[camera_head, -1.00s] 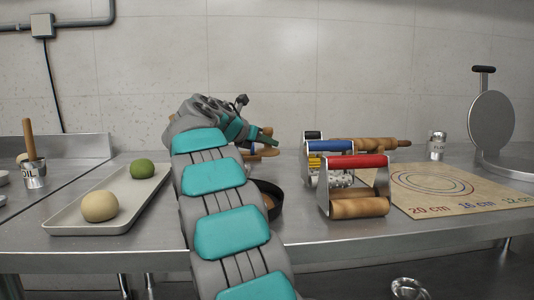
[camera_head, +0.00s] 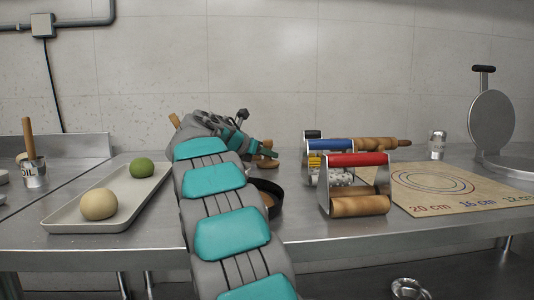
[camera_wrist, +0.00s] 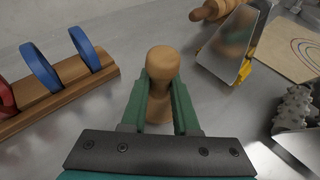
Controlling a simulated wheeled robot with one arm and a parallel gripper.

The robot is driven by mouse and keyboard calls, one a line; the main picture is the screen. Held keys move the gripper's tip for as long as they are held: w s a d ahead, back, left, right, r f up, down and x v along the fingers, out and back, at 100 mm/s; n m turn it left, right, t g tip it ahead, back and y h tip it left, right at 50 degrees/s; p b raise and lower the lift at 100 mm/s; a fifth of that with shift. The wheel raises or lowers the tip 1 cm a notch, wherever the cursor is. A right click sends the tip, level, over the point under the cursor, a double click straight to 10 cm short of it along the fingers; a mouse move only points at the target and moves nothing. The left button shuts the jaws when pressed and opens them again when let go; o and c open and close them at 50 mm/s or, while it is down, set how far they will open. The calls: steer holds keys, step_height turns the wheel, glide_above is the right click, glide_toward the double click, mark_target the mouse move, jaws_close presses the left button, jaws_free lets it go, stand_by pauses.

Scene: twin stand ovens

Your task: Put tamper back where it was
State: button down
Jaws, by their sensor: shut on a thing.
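The tamper (camera_wrist: 161,62) is a light wooden piece with a rounded knob and a narrower waist. In the wrist view it stands between the two green fingers of my gripper (camera_wrist: 160,100), which is shut on it. Its lower end is partly hidden by the fingers and wrist plate. In the head view my gripper (camera_head: 262,152) is over the back of the steel counter, and a bit of wood shows at its fingertips. I cannot tell whether the tamper touches the counter.
A wooden rack (camera_wrist: 62,93) with blue and red rings stands to the left in the wrist view. A tray (camera_head: 75,224) with dough balls is left. A dark round pan (camera_head: 277,196) is near my arm.

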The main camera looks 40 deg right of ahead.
steer(key=c, duration=0.7)
jaws_free()
steer(key=shift+f, duration=0.1)
steer(key=shift+a+r, duration=0.2)
steer(key=shift+r, duration=0.2)
steer(key=v, duration=1.1)
steer(key=shift+s+a+r, duration=0.1)
steer(key=shift+s+a, duration=0.05)
steer(key=shift+a, duration=0.15)
